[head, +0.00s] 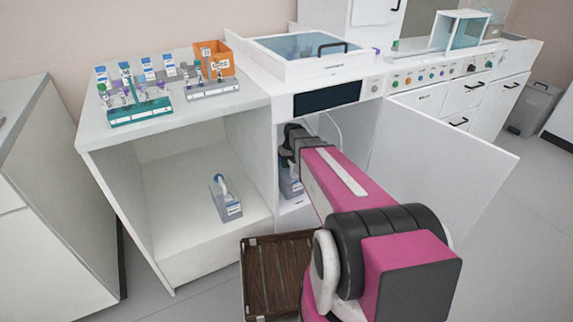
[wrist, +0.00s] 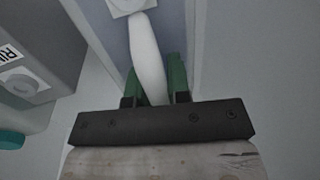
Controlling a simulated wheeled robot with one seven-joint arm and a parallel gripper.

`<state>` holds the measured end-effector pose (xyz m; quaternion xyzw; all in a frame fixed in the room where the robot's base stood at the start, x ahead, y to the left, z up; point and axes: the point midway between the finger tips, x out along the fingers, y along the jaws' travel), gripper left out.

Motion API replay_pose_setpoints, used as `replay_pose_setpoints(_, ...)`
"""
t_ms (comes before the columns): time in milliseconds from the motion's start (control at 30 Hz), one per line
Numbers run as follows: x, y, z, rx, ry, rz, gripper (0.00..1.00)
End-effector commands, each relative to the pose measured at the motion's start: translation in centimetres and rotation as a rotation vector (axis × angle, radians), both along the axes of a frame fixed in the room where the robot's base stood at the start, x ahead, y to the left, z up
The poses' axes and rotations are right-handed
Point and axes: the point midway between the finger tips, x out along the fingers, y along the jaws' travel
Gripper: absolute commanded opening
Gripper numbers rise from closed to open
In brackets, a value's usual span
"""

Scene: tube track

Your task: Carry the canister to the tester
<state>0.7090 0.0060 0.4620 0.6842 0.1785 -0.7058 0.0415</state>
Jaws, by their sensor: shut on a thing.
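A grey-blue canister (head: 291,188) stands inside or at the mouth of the open lower compartment of the white machine with a dark screen (head: 327,97), which seems to be the tester. My arm partly hides it. In the wrist view, my gripper (wrist: 155,80) has its green fingers on either side of the canister's white handle (wrist: 148,50) and is shut on it. The canister's body (wrist: 180,35) shows behind the handle. In the head view the fingers are hidden. A second, similar canister (head: 227,203) stands apart on the floor of the open cabinet at left.
The compartment's door (head: 440,150) stands wide open to the right. A brown wooden crate (head: 247,280) lies in front, beside my arm. Tube racks (head: 140,115) and an orange box (head: 222,58) are on the left counter. In the wrist view, a grey box with a knob (wrist: 22,83) is at left.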

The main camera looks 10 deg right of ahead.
Motion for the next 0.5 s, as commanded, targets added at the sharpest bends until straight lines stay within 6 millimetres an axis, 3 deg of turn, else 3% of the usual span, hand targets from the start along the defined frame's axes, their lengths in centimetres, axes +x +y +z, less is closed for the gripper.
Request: replay_pose_setpoints(500, -0.02, 0.02, -0.48, 0.000, -0.001, 0.000, 0.00)
